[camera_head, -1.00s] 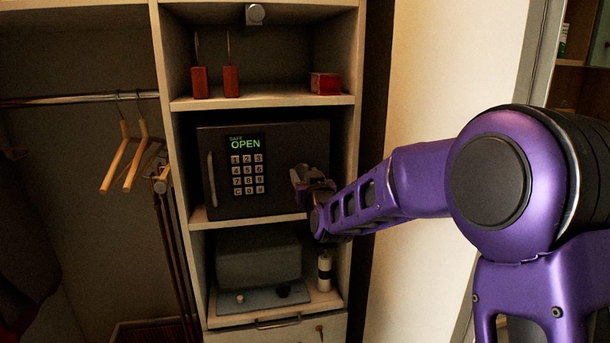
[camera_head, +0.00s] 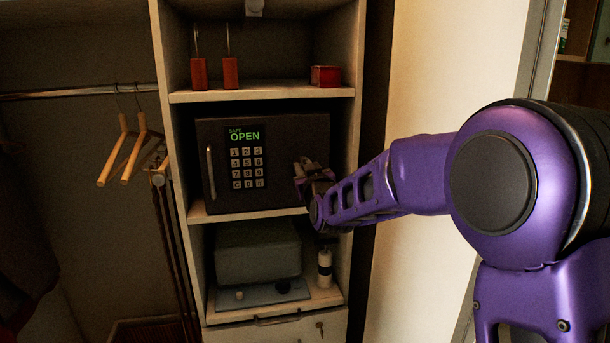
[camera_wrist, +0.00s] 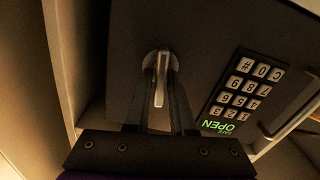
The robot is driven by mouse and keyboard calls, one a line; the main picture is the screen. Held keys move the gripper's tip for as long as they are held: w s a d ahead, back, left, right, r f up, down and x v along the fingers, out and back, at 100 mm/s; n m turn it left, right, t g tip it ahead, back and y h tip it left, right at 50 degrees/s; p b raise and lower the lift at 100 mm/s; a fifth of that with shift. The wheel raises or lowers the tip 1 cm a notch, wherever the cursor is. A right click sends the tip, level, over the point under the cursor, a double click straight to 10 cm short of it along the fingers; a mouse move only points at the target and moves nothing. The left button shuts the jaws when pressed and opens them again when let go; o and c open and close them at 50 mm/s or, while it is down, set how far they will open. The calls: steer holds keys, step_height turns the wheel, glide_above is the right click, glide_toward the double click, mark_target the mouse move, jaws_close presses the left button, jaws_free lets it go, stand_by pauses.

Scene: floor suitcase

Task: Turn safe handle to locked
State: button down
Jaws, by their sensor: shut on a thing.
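The dark safe (camera_head: 290,135) stands on the middle shelf of the cabinet with its door closed flat at the front. Its green display reads "OPEN" above the keypad (camera_head: 247,167), and a pale vertical bar (camera_head: 211,172) is at the door's left side. My gripper (camera_head: 306,174) is at the right part of the door, where it covers the handle in the head view. In the wrist view the handle (camera_wrist: 161,78) is a metal lever on a round base, lying between the fingers of my gripper (camera_wrist: 160,105). My gripper is shut on it.
The shelf above holds two red padlock-like items (camera_head: 215,73) and a red box (camera_head: 326,76). The shelf below holds a grey appliance (camera_head: 258,255) and a white cylinder (camera_head: 324,268). Wooden hangers (camera_head: 130,150) hang at the left. A pale wall (camera_head: 440,80) is at the right.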

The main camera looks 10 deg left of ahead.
steer(key=n+b, duration=0.2)
steer(key=shift+a+f+n, duration=0.15)
steer(key=shift+f+n, duration=0.05)
steer(key=shift+n, duration=0.2)
steer(key=n+b, duration=0.1)
steer(key=n, duration=0.3)
steer(key=shift+r, duration=0.1)
steer(key=n, duration=0.5)
steer(key=shift+s+a, duration=0.1)
steer(key=shift+a, duration=0.05)
steer(key=shift+n, duration=2)
steer(key=c, duration=0.8)
jaws_free()
steer(key=shift+f, duration=0.2)
steer(key=shift+o, duration=0.2)
